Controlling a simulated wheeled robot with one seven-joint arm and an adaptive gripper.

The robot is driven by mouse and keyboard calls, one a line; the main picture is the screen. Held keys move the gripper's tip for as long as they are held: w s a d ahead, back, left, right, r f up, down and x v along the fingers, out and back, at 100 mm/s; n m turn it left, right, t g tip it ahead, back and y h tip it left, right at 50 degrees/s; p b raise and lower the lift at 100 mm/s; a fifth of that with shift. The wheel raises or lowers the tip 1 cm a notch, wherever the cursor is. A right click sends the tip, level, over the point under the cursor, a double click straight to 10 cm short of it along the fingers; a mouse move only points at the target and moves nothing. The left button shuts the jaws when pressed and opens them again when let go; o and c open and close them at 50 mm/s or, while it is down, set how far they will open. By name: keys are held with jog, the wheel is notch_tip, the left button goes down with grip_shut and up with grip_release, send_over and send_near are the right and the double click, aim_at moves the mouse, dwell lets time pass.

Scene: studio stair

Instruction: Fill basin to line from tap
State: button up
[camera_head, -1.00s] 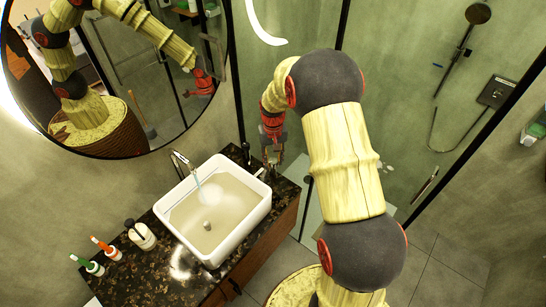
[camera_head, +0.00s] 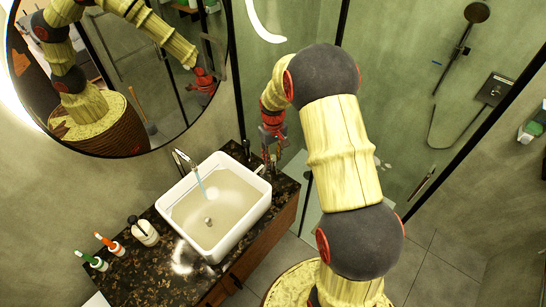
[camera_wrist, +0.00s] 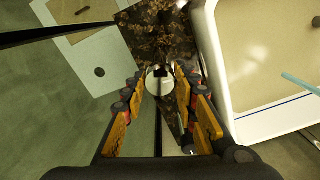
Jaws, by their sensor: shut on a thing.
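The white basin (camera_head: 247,222) stands on the dark speckled counter, with tan, see-through water (camera_head: 225,205) over its floor and drain. The tap (camera_head: 181,158) at its back edge pours a thin pale-blue stream (camera_head: 201,186), which also shows in the wrist view (camera_wrist: 300,84). A blue line (camera_wrist: 285,108) runs along the inner wall; white wall shows between it and the tan area. My gripper (camera_head: 272,152) is low beside the basin's back right corner. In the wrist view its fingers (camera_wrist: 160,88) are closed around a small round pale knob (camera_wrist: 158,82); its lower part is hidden.
A soap bottle (camera_head: 144,233) and two toothbrush holders (camera_head: 98,262) stand left of the basin on the counter (camera_head: 165,268). A round mirror (camera_head: 120,75) hangs behind. The glass shower screen (camera_head: 300,25) is close behind my arm. Floor is clear right of the counter.

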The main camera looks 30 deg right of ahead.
aim_at(273, 158)
jog(key=shift+w, duration=0.1)
jog(key=o, duration=1.1)
jog(key=shift+c, duration=0.2)
jog(key=shift+o, duration=0.4)
notch_tip(273, 158, up, 12)
